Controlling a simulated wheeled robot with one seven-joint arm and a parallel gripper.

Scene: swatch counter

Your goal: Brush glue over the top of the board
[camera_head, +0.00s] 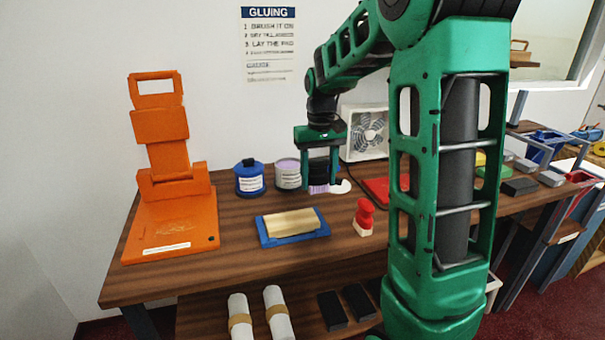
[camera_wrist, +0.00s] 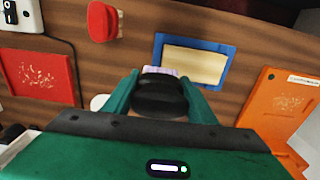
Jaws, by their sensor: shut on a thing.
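The pale wooden board (camera_head: 291,222) lies flat on a blue tray (camera_head: 267,241) near the counter's front edge. In the wrist view the board (camera_wrist: 194,65) lies on its blue tray (camera_wrist: 220,45), beyond the jaws. My gripper (camera_head: 320,186) is shut on a black-handled brush (camera_head: 318,168) with lilac bristles pointing down. It holds the brush behind and to the right of the board, apart from it. In the wrist view the brush handle (camera_wrist: 160,95) fills the space between the green fingers and hides most of the bristles. The board's top looks bare.
A blue pot (camera_head: 249,180) and an open pot with lilac contents (camera_head: 288,175) stand left of my gripper. A red stamp-like tool (camera_head: 364,217) stands right of the board. An orange press (camera_head: 172,225) stands at the left, a white fan (camera_head: 366,132) behind. A white disc (camera_head: 341,187) lies near the brush.

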